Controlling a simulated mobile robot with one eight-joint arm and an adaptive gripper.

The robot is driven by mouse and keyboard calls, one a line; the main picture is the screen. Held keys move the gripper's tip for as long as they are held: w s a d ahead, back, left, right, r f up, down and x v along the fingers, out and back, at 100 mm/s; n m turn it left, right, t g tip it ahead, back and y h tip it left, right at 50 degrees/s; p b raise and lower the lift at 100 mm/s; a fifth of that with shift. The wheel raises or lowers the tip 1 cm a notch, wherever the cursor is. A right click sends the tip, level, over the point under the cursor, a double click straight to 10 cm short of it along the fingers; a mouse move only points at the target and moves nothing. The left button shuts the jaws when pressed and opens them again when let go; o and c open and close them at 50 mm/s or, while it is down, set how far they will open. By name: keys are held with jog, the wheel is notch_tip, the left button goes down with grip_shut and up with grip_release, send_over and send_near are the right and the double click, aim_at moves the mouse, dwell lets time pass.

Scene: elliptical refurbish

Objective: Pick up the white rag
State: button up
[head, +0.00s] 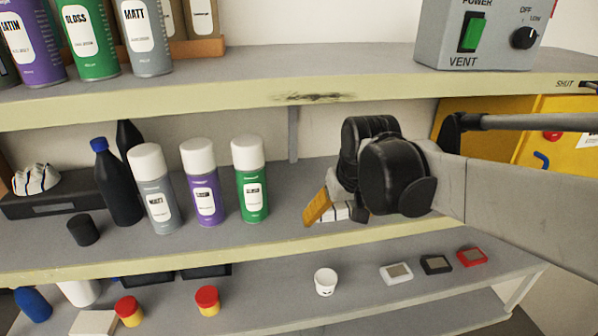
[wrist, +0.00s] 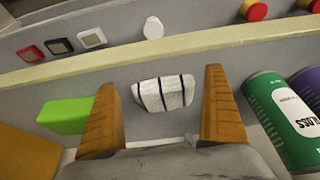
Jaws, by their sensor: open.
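The white rag (wrist: 163,93) with dark stripes lies on the middle shelf in the wrist view. It is ahead of and between the two orange fingers of my gripper (wrist: 160,78), with space on both sides. In the head view my gripper (head: 322,207) is low over the same shelf, right of the spray cans, and a bit of the white rag (head: 341,211) shows beside the orange finger. The rest of the rag is hidden by the gripper. My gripper is open and empty.
A green spray can (wrist: 282,120) stands close to one finger, and a bright green block (wrist: 65,115) lies beside the other. Another striped white cloth (head: 36,179) sits on a dark box at far left. The upper shelf edge (head: 300,92) runs above my arm.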

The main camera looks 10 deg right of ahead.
aim_at(331, 207)
jog(key=shift+w+r, duration=0.1)
jog(key=shift+w, duration=0.15)
jog(key=w, duration=0.1)
jog(key=w+p, duration=0.1)
jog(key=w, duration=0.3)
jog(key=shift+f+p, duration=0.3)
jog(key=shift+f, duration=0.3)
jog(key=shift+s, duration=0.3)
jog(key=shift+w, duration=0.15)
jog(key=c, duration=0.8)
jog(key=shift+c, duration=0.2)
